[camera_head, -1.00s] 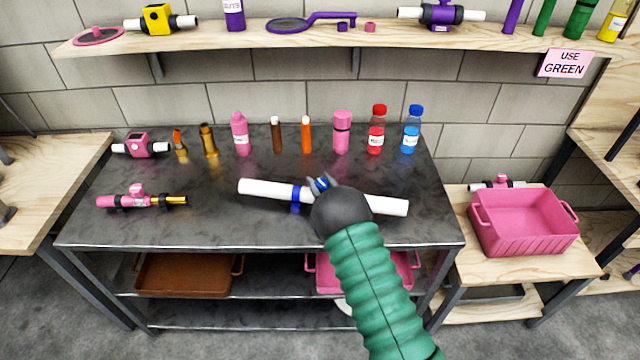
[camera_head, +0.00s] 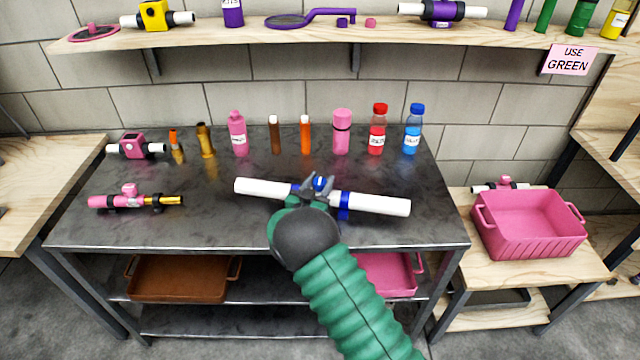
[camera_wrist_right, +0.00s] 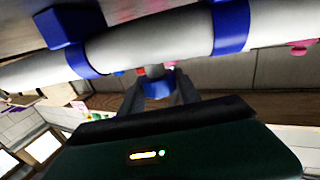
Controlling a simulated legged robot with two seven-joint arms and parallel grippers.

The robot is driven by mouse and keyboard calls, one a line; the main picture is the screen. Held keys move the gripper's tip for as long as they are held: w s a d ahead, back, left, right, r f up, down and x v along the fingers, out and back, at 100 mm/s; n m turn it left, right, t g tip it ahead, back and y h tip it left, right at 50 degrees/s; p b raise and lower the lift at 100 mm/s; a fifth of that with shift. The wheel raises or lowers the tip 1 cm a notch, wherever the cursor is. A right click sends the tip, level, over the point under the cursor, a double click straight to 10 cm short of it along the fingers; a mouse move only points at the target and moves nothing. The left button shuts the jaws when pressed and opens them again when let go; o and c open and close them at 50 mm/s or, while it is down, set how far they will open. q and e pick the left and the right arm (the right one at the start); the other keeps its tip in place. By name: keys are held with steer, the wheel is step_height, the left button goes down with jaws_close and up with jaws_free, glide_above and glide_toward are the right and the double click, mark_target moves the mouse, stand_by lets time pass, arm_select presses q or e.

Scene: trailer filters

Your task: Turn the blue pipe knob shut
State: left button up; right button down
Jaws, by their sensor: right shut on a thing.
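The white pipe (camera_head: 383,204) with blue bands lies across the dark table near its front. The blue knob (camera_head: 320,183) sits at the middle of the pipe. My right gripper (camera_head: 318,189) reaches in from the front, with its dark fingers on both sides of the knob and shut on it. In the right wrist view the blue knob (camera_wrist_right: 157,88) sits between the two fingers, just beside the white pipe (camera_wrist_right: 150,47). The fingers hide part of the knob. My left gripper is not in view.
Bottles and tubes stand along the table's back, including a blue bottle (camera_head: 413,130). A pink pipe piece (camera_head: 134,199) lies at the left. A pink bin (camera_head: 530,225) stands on the right side table.

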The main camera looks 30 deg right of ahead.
steer(key=shift+m+g+h, duration=0.3)
steer(key=c, duration=0.9)
jaws_free()
steer(key=shift+a, duration=0.1)
steer(key=v, duration=1.6)
steer(key=shift+s+a, duration=0.25)
